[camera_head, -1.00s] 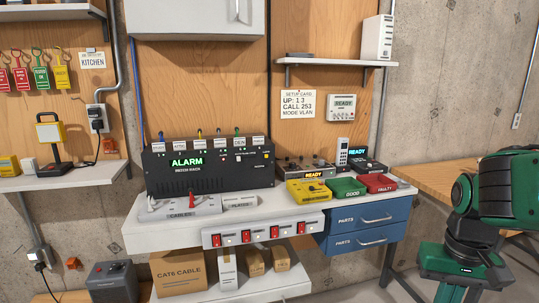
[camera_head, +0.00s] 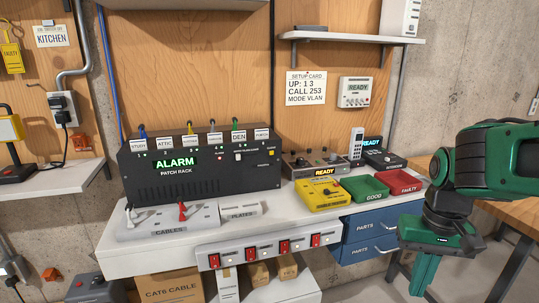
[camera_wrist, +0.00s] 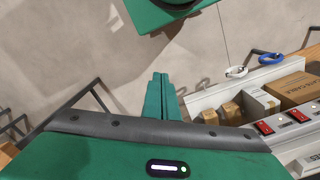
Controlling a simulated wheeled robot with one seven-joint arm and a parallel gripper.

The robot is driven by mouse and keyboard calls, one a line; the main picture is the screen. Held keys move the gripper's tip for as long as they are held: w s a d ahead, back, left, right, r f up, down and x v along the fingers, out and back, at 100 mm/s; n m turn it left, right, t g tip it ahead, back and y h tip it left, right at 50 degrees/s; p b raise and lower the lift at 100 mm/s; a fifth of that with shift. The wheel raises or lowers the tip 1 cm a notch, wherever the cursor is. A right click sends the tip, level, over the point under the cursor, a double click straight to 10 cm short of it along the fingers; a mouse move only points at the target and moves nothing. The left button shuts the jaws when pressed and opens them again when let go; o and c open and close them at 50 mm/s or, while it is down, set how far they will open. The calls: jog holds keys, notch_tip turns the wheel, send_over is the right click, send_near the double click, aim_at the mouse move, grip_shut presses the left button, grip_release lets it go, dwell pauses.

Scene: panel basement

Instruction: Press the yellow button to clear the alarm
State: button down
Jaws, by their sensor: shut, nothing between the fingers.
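The black patch rack (camera_head: 200,168) stands on the white bench, its green display reading ALARM. A small yellow button (camera_head: 271,153) shows on the right end of its front face.
A CABLES tray (camera_head: 168,222) lies before the rack. A power strip with red switches (camera_head: 265,247) runs along the front edge.

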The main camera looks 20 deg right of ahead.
aim_at(272, 153)
jog(key=w+r+n+t+h, duration=0.4)
jog(key=w+n, duration=0.5)
jog(key=w, duration=0.8)
jog(key=w+a+r+n+t+h, duration=0.1)
jog(key=w+a+r+n+t, duration=0.2)
jog(key=w+a, duration=0.4)
jog(key=w+a+r+n+t+h, duration=0.1)
jog(key=w+a+r+n, duration=0.4)
jog(key=a, duration=0.6)
jog(key=w+n+t, duration=0.1)
jog(key=w+n, duration=0.1)
jog(key=w, duration=0.1)
jog(key=shift+w+a+r+t+h, duration=0.2)
jog(key=shift+r+t+h, duration=0.1)
jog(key=shift+r+t, duration=0.1)
jog(key=shift+w, duration=0.1)
jog(key=w, duration=0.8)
jog(key=shift+w, duration=0.3)
